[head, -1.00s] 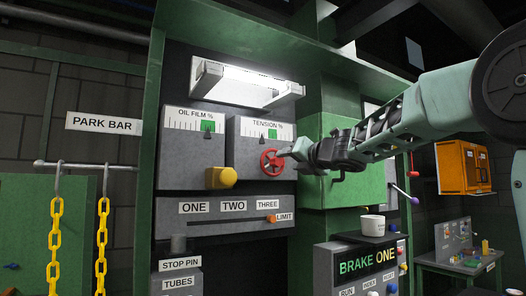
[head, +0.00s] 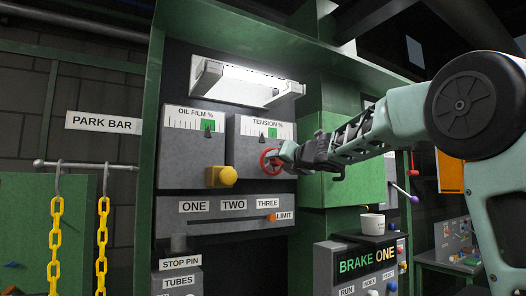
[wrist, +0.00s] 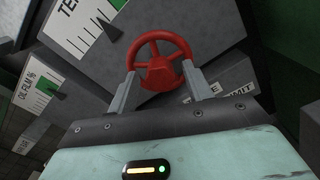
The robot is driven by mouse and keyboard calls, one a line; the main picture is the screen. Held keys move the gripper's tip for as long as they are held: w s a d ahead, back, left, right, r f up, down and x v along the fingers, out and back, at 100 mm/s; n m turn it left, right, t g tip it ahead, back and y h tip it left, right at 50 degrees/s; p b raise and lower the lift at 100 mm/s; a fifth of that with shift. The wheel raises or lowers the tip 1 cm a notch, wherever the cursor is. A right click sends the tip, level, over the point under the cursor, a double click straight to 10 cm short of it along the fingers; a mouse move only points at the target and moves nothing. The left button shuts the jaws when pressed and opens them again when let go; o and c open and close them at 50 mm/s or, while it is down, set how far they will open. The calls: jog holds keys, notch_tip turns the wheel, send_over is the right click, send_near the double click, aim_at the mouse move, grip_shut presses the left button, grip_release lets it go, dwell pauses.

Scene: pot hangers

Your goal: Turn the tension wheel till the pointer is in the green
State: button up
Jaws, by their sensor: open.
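The red tension wheel (head: 268,161) sits on the front of the grey tension box (head: 246,175), under its scale. In the wrist view the wheel (wrist: 160,38) lies between the two fingers of my gripper (wrist: 160,80), which are open, one on each side of its lower rim. I cannot tell whether either finger touches it. The tension pointer (head: 262,137) stands left of the green zone (head: 273,132) on the scale. In the head view my gripper (head: 282,154) covers the right part of the wheel.
Below is a slot panel with an orange limit slider (head: 273,218). A white cup (head: 373,222) stands on the brake console at lower right.

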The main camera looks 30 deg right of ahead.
jog(key=n, duration=1.1)
jog(key=c, duration=1)
jog(key=m, duration=1.8)
jog(key=shift+c, duration=0.2)
jog(key=o, duration=1.1)
